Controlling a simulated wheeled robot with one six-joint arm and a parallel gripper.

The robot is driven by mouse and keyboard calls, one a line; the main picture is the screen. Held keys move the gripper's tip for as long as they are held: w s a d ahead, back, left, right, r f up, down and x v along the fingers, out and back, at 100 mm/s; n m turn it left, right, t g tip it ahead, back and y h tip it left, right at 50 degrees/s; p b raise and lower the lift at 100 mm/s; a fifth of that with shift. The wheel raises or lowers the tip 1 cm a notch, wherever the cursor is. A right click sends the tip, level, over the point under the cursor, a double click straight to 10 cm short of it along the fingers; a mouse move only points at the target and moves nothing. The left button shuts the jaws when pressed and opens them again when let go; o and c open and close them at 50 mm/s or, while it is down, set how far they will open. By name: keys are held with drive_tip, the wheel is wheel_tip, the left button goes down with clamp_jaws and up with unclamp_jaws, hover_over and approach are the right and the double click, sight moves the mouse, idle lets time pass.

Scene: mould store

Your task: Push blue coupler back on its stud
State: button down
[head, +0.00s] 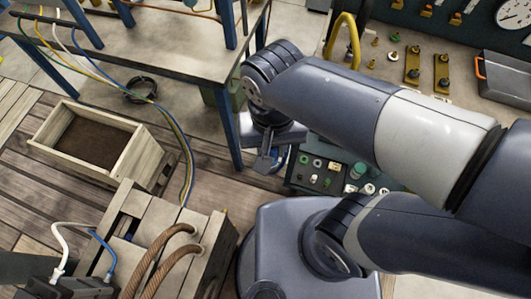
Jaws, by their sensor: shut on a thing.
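A thin blue hose (100,239) bends down to a small blue coupler (109,276) at the lower left, by a dark block (72,289). Its stud and how far it sits on it are too small to tell. A white hose with a white coupler (57,273) stands to its left. My gripper (267,164) points down near the picture's middle, well to the upper right of the blue coupler. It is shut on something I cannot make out. A blue curved shape (284,158) shows just behind it; I cannot tell whether they touch.
A wooden mould block (178,237) with two brown hoses (160,262) stands at lower left. An open wooden box (125,165) with dark filling is behind it. A blue-legged table (190,63) is at the back. A tray of small parts (299,172) lies right of my gripper.

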drive_tip(key=w+d, duration=0.7)
drive_tip(key=w, duration=0.7)
drive_tip(key=w+d, duration=0.7)
drive_tip(key=w, duration=0.6)
wheel_tip(320, 180, down, 5)
drive_tip(key=b, duration=0.3)
drive_tip(key=shift+d, duration=0.15)
drive_tip(key=shift+f+b, duration=0.75)
drive_tip(key=shift+f, duration=0.3)
drive_tip(key=shift+f+b, duration=0.5)
drive_tip(key=shift+f, duration=0.9)
idle(2.2)
